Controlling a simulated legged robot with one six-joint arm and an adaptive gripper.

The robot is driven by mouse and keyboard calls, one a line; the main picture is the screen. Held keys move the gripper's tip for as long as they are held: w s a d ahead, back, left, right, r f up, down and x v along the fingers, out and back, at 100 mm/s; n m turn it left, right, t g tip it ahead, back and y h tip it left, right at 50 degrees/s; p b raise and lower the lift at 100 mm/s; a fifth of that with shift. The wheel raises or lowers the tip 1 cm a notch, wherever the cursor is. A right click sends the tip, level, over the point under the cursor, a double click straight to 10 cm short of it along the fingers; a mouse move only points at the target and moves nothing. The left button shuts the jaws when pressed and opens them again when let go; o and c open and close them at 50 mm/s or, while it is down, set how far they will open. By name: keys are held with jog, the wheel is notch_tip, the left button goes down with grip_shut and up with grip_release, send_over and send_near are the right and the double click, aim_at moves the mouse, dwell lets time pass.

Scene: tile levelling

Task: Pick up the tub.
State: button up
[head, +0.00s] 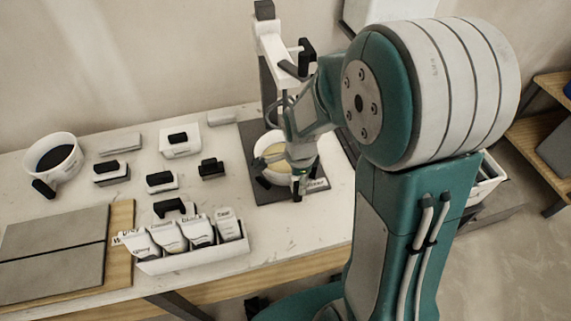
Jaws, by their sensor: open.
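A round white tub (262,178) with yellowish contents sits on a dark board below a white and black stand. My gripper (299,186) is over the tub's right side, pointing down, and hides part of it. The gripper is open; I cannot tell whether its fingers touch the tub's wall. Another round white container (68,170) with a dark inside and a black handle stands at the far left of the table.
The stand (267,40) rises close behind my gripper. Small white and black blocks (180,141) lie on the table's middle. A white rack (195,260) of labelled bags is at the front. Grey tiles (50,250) lie on a wooden board at left.

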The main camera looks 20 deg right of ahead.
notch_tip(320, 180, down, 2)
jog(key=shift+r, duration=0.1)
grip_shut()
